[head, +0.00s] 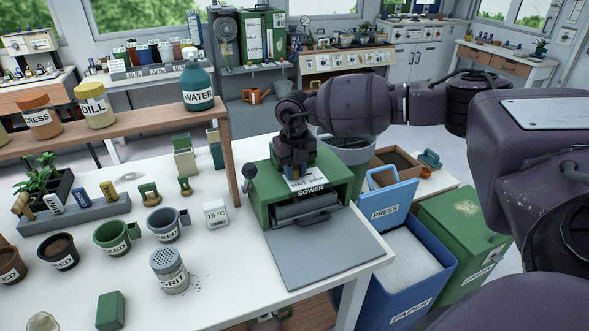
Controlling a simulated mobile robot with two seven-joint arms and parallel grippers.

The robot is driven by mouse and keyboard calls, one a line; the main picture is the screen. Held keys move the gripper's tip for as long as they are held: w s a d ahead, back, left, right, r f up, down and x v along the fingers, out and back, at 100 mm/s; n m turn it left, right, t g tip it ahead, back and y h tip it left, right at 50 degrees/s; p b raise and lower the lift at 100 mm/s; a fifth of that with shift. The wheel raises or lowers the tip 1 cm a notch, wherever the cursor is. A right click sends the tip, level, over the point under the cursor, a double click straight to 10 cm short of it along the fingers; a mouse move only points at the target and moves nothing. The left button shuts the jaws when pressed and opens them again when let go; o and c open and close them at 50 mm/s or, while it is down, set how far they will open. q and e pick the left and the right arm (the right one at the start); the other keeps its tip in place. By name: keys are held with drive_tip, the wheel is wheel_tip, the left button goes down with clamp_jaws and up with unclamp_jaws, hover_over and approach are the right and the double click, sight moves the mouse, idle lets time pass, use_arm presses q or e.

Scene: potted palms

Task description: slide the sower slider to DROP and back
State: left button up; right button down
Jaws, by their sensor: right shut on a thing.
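The sower (258,197) is a green box at the right end of the white table, with its name on the front edge. A white label on its top reads SHUT and DROP (307,180), partly covered. My right gripper (296,170) points down onto the top of the sower, just behind this label, and is shut on the slider. The slider itself is hidden by the gripper, so its exact position cannot be told. My left gripper is not in view.
A grey tray (325,258) lies in front of the sower. A wooden shelf post (231,155) stands close on its left. A thermometer block (216,214), a grit shaker (170,272) and seed pots stand left. Blue (405,275) and green (466,240) bins stand right.

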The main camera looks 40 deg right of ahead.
sight(314, 173)
drive_tip(key=d, duration=0.2)
drive_tip(key=s+d+p, duration=0.1)
drive_tip(key=d, duration=0.1)
drive_tip(key=shift+d+r, duration=0.15)
drive_tip(key=shift+d, duration=0.2)
drive_tip(key=shift+s+d, duration=0.1)
drive_tip(key=shift+d, duration=0.2)
drive_tip(key=c, duration=1)
unclamp_jaws()
drive_tip(key=shift+d, duration=0.1)
drive_tip(key=shift+o, duration=0.2)
wheel_tip(314, 173, up, 11)
drive_tip(key=p, duration=0.1)
drive_tip(key=shift+f, duration=0.2)
